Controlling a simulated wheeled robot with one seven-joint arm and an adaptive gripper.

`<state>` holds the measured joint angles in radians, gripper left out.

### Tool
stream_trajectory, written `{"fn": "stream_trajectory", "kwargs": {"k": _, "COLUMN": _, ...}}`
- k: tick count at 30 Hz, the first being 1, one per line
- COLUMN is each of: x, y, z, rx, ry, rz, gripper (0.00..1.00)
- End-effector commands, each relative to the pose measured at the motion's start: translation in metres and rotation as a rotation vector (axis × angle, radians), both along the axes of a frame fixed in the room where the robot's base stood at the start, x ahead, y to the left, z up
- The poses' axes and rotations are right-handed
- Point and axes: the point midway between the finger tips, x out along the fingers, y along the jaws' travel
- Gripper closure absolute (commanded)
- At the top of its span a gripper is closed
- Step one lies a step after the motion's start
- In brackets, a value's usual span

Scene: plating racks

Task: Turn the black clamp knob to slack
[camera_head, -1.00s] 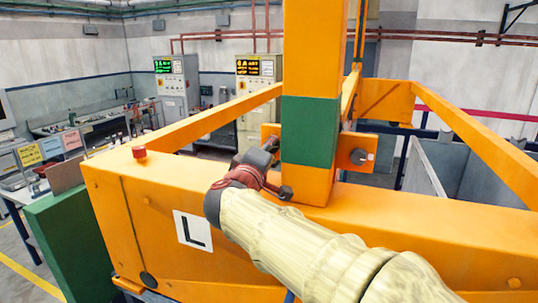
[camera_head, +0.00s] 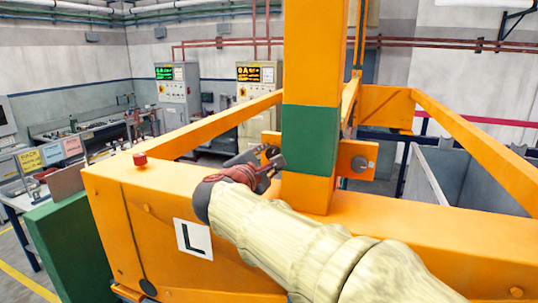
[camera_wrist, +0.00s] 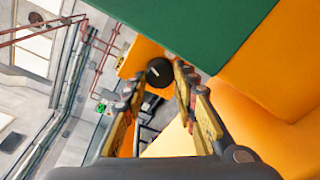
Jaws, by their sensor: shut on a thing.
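The black clamp knob (camera_wrist: 160,72) is a dark round knob with a pale mark on its face, beside the green-banded orange post (camera_wrist: 205,35). In the wrist view it sits between the fingertips of my gripper (camera_wrist: 158,80), which is shut on it. In the head view my gripper (camera_head: 268,160) reaches the left side of the post (camera_head: 310,135), at the orange plate. The fingers and red-brown wrist part largely hide the knob there.
A wide orange beam (camera_head: 430,235) with an "L" label (camera_head: 193,239) runs below my arm. A red button (camera_head: 140,159) stands on its left end. A second plate with a bolt (camera_head: 360,163) is right of the post. A grey tank (camera_head: 465,180) lies at right.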

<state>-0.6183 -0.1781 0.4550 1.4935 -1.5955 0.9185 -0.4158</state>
Motion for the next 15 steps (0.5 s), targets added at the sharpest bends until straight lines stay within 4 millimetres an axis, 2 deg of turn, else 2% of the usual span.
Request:
{"fn": "stream_trajectory", "kwargs": {"k": 6, "x": 0.0006, "y": 0.001, "z": -0.0008, "rx": -0.166, "ry": 0.064, "rz": 0.001, "gripper": 0.97}}
{"fn": "stream_trajectory", "kwargs": {"k": 15, "x": 0.0003, "y": 0.0012, "z": -0.0018, "rx": -0.32, "ry": 0.119, "rz": 0.001, "gripper": 0.97}}
